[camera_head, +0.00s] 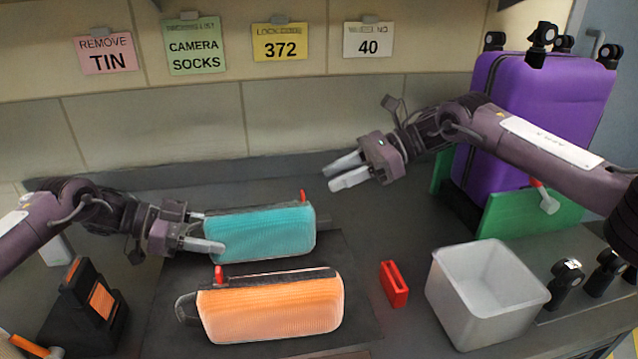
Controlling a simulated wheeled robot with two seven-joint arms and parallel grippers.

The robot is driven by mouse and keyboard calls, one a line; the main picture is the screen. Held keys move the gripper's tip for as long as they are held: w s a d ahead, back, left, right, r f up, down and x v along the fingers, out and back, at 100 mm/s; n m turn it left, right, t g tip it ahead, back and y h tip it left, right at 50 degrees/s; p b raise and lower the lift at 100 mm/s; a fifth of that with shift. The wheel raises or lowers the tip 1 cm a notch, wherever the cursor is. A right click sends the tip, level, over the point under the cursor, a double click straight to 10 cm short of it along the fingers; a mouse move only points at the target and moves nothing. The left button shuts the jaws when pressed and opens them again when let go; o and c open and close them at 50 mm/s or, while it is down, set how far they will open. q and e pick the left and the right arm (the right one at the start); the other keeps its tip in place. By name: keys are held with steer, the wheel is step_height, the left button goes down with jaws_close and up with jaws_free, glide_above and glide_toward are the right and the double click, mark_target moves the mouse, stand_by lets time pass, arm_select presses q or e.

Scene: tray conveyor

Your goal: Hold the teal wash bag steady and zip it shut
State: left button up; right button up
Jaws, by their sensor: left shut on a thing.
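The teal wash bag (265,232) lies on the dark mat behind an orange wash bag. Its red zip pull (303,196) stands up at the right end of its top edge. I cannot tell from here how far the zip is open. My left gripper (212,232) is shut on the left end of the teal bag, one finger across its front face. My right gripper (330,178) is in the air above and to the right of the teal bag. Its two fingers are apart with nothing between them, clear of the red pull.
The orange wash bag (270,308) lies close in front, its red pull at its left end. A red block (394,284) and an empty white bin (440,290) are to the right. A purple suitcase (540,110) stands in a green holder (525,215). A black-orange device (85,308) sits front left.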

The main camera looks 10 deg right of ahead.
steer(key=v, duration=0.6)
steer(key=shift+d, duration=0.25)
arm_select(q)
steer(key=o, duration=1.3)
steer(key=shift+o, duration=0.2)
